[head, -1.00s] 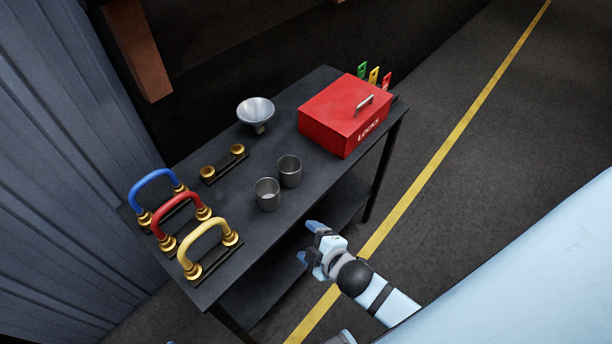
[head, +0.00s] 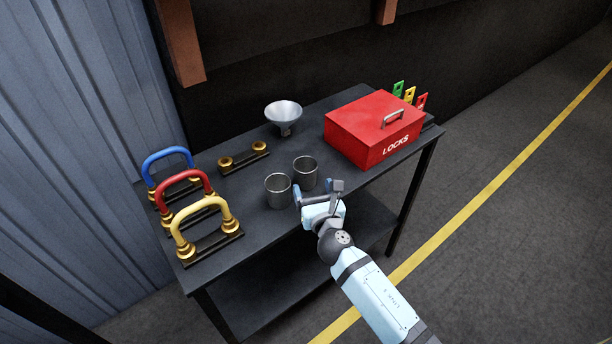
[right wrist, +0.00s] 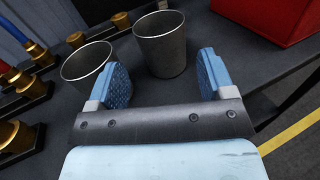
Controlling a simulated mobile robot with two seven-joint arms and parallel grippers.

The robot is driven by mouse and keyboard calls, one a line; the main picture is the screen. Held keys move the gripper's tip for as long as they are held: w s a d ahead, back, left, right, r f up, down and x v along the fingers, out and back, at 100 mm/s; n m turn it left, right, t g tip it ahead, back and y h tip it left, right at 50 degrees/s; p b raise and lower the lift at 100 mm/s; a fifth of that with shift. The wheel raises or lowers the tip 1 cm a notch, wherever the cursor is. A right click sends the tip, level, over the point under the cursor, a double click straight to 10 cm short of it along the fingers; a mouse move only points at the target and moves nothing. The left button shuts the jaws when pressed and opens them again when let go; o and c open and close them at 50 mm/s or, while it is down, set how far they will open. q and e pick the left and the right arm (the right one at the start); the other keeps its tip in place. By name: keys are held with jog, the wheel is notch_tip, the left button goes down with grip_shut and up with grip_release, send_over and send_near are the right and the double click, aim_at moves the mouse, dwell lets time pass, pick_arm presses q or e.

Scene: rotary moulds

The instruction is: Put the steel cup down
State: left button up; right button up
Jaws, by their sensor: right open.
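Two steel cups stand upright side by side on the dark table. The left one (head: 278,191) is nearer the table's front edge, and the right one (head: 305,172) is a little farther back. My right gripper (head: 318,190) is open and empty at the front edge, just in front of the right cup. In the right wrist view, the right cup (right wrist: 161,48) shows beyond the gap between the spread fingers (right wrist: 162,72). The left cup (right wrist: 87,64) is partly hidden behind the left finger there. My left gripper is not in view.
A red LOCKS box (head: 372,128) stands on the right of the table (head: 252,222). A steel funnel (head: 284,114) and a brass-knobbed bar (head: 243,158) are behind the cups. Blue, red and yellow handles (head: 205,212) stand at the left.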

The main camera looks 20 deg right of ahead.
aim_at(308, 178)
jog(key=shift+w+d+f, duration=0.1)
jog(key=shift+w+f, duration=0.05)
jog(key=shift+w, duration=1.6)
jog(key=shift+w+d+f, duration=0.1)
jog(key=shift+w+f, duration=0.05)
jog(key=shift+w, duration=1.6)
jog(key=c, duration=0.8)
jog(key=shift+o, duration=0.2)
jog(key=shift+r, duration=0.1)
